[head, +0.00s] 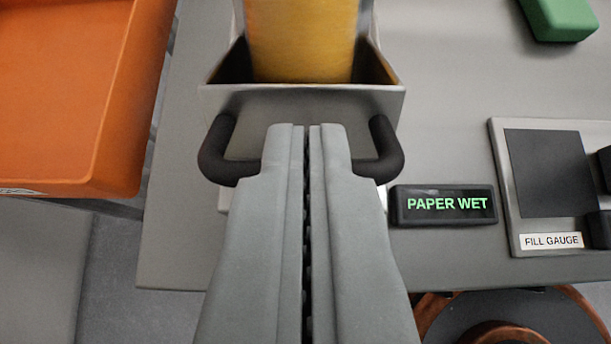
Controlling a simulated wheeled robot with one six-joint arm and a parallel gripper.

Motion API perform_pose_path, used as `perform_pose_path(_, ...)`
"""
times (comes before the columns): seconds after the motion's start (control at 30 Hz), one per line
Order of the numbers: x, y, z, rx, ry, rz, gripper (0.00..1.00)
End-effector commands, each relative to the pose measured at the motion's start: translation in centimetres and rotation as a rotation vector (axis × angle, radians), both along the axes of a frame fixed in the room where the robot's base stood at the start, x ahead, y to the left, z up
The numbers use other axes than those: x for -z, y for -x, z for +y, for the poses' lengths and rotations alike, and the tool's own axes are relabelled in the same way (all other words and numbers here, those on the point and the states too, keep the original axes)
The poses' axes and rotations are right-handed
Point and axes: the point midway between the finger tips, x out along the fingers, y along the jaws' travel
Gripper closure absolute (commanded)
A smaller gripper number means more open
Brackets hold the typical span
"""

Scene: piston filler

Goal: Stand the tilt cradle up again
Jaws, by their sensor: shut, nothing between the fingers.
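The tilt cradle (300,105) is a grey metal trough at the top middle of the head view, with a black bar handle (217,150) on its near face. A yellow cylinder (302,40) sits in the cradle. I cannot tell how far the cradle is tilted. My gripper (306,130) is shut with nothing between its fingers. Its fingertips overlap the middle of the handle in the picture and hide that part. I cannot tell whether they touch the handle or the cradle face.
An orange tray (75,95) is at the left. A dark display (443,204) reading "PAPER WET" is right of my gripper. A panel labelled "FILL GAUGE" (550,241) and a green block (560,18) are further right. The grey worktop (440,90) ends below them; a round brown-rimmed object (500,318) shows beneath.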

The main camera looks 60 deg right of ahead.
Motion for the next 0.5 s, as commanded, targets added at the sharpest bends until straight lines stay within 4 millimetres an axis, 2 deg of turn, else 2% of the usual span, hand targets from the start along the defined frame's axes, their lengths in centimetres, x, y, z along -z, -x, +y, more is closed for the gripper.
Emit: perform_pose_path(0.5, 3.4, 1.5, 2.4, -0.003, 0.216, -0.140, 1.00)
